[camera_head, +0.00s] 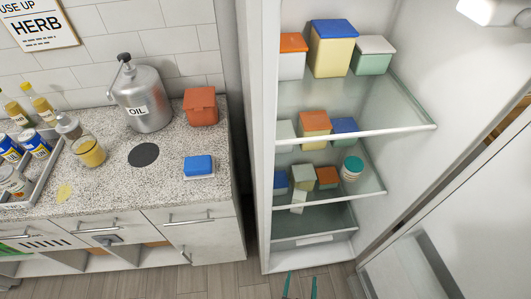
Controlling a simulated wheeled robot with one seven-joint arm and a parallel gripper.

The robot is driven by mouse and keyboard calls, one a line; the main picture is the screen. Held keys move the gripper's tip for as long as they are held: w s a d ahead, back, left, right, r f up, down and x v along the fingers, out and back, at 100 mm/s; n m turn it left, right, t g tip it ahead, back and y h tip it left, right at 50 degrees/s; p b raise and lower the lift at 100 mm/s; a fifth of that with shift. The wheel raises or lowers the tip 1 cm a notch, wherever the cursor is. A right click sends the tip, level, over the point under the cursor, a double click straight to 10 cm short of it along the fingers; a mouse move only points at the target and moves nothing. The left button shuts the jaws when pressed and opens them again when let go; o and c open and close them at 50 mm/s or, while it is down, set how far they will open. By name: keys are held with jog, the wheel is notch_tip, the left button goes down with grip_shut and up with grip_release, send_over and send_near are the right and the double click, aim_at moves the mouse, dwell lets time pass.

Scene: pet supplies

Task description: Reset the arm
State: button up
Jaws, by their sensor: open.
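My gripper (300,287) shows only at the bottom edge, as two thin teal fingertips. They stand apart over the wooden floor in front of the open fridge, with nothing seen between them. The rest of my arm is out of the picture. The fridge (258,150) is open, and its glass shelves hold several lidded boxes in orange, blue, yellow, white and green. A round jar with a teal lid (352,167) stands on a lower shelf at the right.
A speckled counter (120,190) at the left holds an oil can (141,100), an orange box (200,106), a blue-topped container (199,166), a glass (89,151) and a tray of bottles. The fridge door (450,200) stands open at the right.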

jog(key=s+a+r+n+y, duration=0.1)
jog(key=s+a+r, duration=0.3)
jog(key=r, duration=0.9)
jog(key=s+a+r+n+t+y, duration=0.1)
jog(key=s+a+r, duration=0.4)
jog(key=r, duration=0.7)
jog(key=s+a+r+n+t+y, duration=0.1)
jog(key=s+a+r, duration=0.4)
jog(key=r, duration=0.8)
jog(key=shift+a+r+y, duration=0.15)
jog(key=shift+r+y, duration=0.15)
jog(key=shift+s, duration=0.1)
